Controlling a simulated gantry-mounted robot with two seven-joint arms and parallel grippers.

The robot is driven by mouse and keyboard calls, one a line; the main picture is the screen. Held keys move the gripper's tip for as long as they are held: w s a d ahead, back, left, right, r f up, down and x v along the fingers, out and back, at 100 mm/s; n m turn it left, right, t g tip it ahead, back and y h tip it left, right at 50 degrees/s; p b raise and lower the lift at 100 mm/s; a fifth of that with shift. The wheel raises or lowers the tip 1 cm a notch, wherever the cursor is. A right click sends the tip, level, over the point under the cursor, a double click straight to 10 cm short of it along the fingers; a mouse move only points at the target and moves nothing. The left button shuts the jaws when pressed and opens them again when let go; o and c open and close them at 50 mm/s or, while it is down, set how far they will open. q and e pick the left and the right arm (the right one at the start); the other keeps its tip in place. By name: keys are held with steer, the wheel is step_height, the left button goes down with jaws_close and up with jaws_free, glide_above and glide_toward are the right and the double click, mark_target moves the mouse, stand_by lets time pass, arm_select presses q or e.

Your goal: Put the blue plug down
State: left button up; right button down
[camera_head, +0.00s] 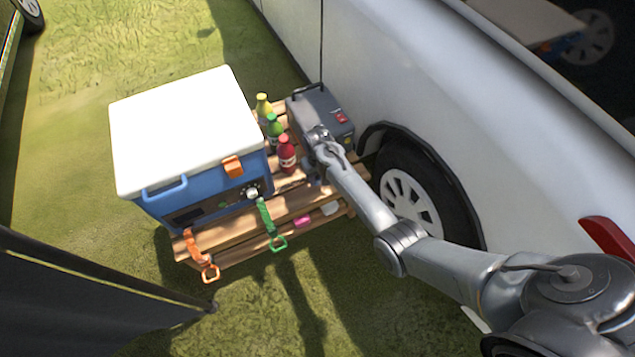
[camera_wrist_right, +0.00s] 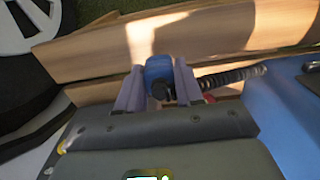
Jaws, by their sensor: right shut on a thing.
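The blue plug (camera_wrist_right: 159,77) sits between the two pale purple fingers of my right gripper (camera_wrist_right: 158,88) in the right wrist view. The fingers are shut on it, one on each side. A dark ribbed cable (camera_wrist_right: 230,77) runs from the plug to the right. In the head view my right gripper (camera_head: 318,150) is over the wooden pallet table, beside the grey box (camera_head: 322,112) and right of the red bottle (camera_head: 287,153). The plug cannot be made out there. Whether the plug touches the planks is unclear. My left gripper is not in view.
A blue cooler with a white lid (camera_head: 185,125) fills the left of the slatted wooden table (camera_head: 225,238). Green and yellow bottles stand behind the red one. Orange and green straps hang at the front. A white vehicle with a black wheel (camera_head: 405,195) stands close on the right.

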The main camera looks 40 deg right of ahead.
mark_target(318, 183)
step_height(318, 183, down, 3)
steer(key=shift+s+f+b, duration=0.1)
steer(key=shift+b, duration=0.7)
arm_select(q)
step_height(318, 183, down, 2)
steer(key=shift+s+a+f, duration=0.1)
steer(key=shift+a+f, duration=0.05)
arm_select(e)
steer(key=shift+f, duration=0.45)
steer(key=c, duration=0.7)
jaws_free()
steer(key=shift+c, duration=0.2)
